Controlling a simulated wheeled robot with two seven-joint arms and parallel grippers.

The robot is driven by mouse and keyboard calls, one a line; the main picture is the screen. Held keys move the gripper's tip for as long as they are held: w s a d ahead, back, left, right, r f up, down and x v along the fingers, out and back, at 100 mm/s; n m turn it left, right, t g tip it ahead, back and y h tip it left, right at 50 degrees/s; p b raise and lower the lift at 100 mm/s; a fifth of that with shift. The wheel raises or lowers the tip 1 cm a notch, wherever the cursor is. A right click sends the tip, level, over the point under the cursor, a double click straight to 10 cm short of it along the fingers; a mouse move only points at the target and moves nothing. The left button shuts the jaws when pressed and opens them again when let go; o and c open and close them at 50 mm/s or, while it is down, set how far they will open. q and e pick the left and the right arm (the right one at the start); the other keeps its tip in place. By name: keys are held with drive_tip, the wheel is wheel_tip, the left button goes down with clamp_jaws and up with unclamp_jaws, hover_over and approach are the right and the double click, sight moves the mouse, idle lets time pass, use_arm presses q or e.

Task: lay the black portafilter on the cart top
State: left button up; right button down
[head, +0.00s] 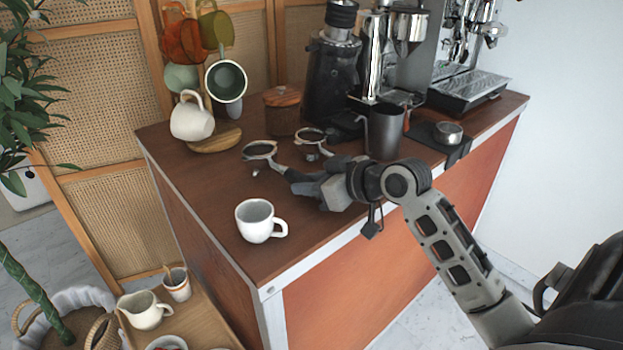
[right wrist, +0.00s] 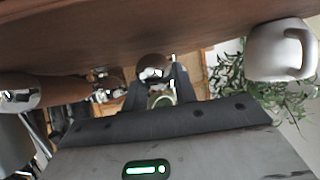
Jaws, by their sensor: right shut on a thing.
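My right gripper (head: 290,178) reaches over the cart top (head: 215,195) from the right and is shut on a portafilter, which I take as the black one. Its metal ring (head: 260,151) points away from me, to the left of a second portafilter (head: 311,136). The fingers cover its handle. In the right wrist view the gripper (right wrist: 160,95) has the round metal head (right wrist: 154,68) between and beyond its fingers, close to the brown cart top (right wrist: 120,40). I cannot tell whether it touches the wood. My left gripper is not in view.
A white mug (head: 258,220) stands near the front left of the gripper. A dark metal pitcher (head: 384,132), grinder (head: 332,80) and wooden canister (head: 282,110) stand behind. A mug tree with several cups (head: 192,118) is at the back left. The left part of the top is clear.

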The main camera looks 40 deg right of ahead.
drive_tip(key=shift+s+f, duration=0.15)
idle(0.8)
drive_tip(key=c, duration=1.1)
unclamp_jaws()
drive_tip(key=shift+o, duration=0.3)
drive_tip(key=shift+f, duration=0.25)
drive_tip(key=v, duration=1.6)
drive_tip(key=shift+s, duration=0.1)
